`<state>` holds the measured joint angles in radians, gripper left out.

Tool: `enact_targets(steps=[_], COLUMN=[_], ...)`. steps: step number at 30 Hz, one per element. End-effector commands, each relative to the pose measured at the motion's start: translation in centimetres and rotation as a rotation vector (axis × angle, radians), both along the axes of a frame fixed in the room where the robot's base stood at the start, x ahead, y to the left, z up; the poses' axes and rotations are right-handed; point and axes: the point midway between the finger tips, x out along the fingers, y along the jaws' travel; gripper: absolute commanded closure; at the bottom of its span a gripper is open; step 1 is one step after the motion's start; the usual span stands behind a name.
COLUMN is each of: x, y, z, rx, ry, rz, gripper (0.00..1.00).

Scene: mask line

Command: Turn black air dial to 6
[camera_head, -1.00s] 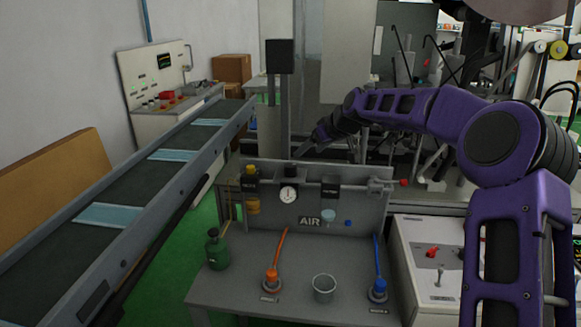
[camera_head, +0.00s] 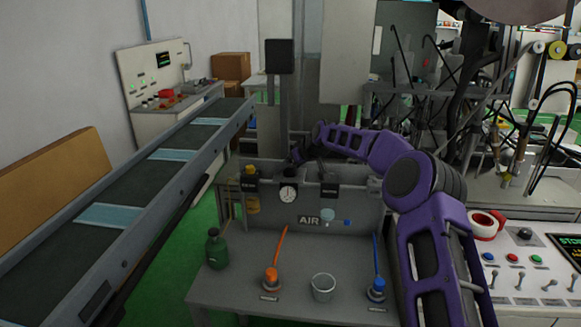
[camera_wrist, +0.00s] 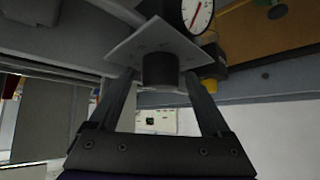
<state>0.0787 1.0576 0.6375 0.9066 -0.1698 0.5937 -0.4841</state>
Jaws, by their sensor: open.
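In the wrist view the black dial (camera_wrist: 160,70) sits in front of a square light plate (camera_wrist: 150,42) whose marks are too faint to read. My gripper (camera_wrist: 158,82) is open, with one finger on either side of the dial. A gap shows beside the dial, and I cannot tell whether either finger touches it. In the head view the black dial (camera_head: 290,172) is above the round gauge on the grey air panel (camera_head: 268,212). My gripper (camera_head: 297,155) is behind and above the panel, its fingertips hard to make out. The dial's setting is not readable.
The bench (camera_head: 230,285) holds a green bottle (camera_head: 217,250), orange and blue levers, and a clear cup (camera_head: 323,287). A conveyor (camera_head: 140,187) runs along the left.

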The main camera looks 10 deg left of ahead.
Motion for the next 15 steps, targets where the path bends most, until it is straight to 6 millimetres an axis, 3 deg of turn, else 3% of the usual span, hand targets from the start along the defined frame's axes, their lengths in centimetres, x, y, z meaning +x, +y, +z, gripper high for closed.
enact_targets(steps=[3, 15], x=[0.0, -0.02], y=[-0.02, -0.01], z=[0.01, 0.04], rx=[0.0, 0.0], ry=[0.0, 0.0], rz=[0.0, 0.0], gripper=[0.22, 0.94])
